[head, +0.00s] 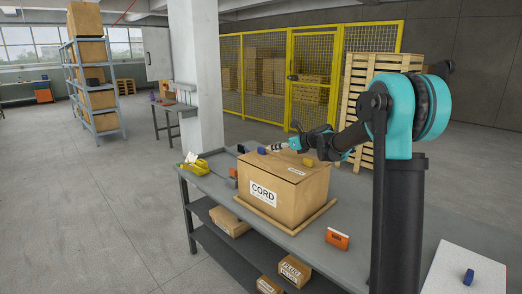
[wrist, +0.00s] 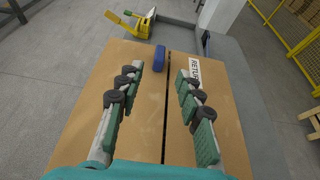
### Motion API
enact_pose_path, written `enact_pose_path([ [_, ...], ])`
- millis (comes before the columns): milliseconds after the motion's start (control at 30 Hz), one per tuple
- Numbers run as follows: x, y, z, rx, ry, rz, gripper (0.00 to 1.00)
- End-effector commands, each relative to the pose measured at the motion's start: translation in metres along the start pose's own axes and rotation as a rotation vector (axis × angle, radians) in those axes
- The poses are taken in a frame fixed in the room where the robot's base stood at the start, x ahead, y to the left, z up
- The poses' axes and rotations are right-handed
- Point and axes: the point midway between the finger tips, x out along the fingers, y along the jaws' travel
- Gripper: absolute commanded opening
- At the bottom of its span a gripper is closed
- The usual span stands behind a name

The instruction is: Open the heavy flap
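The cardboard box (head: 270,197) labelled CORD stands on the workbench. In the wrist view its top shows a left flap (wrist: 118,70) and a right flap (wrist: 220,120), both lying flat, with a dark narrow gap between them. The right flap bears a RETURN label (wrist: 195,74). A blue block (wrist: 159,58) lies on the left flap beside the gap, toward the far end. My gripper (head: 270,149) is over the box top. In the wrist view its fingers (wrist: 160,82) are wide apart, on either side of the gap, with nothing between them. Whether they touch the cardboard I cannot tell.
A yellow tape dispenser (head: 197,166) lies at the bench's left end. An orange item (head: 337,239) lies on the bench (head: 300,246) in front of the box. Smaller cartons (head: 229,221) sit on the lower shelf. A concrete pillar (head: 198,80) and yellow mesh fence (head: 258,80) stand behind.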

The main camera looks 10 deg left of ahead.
Motion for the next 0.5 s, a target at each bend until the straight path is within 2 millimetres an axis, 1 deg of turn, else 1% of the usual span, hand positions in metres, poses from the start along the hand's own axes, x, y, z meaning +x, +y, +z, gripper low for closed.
enact_pose_path([
  [33,0.011,0.000,0.000,-0.001,0.000,0.002,0.36],
  [300,0.064,0.000,0.000,-0.001,0.000,0.001,0.36],
  [500,0.095,0.000,0.000,-0.001,0.000,0.000,0.36],
])
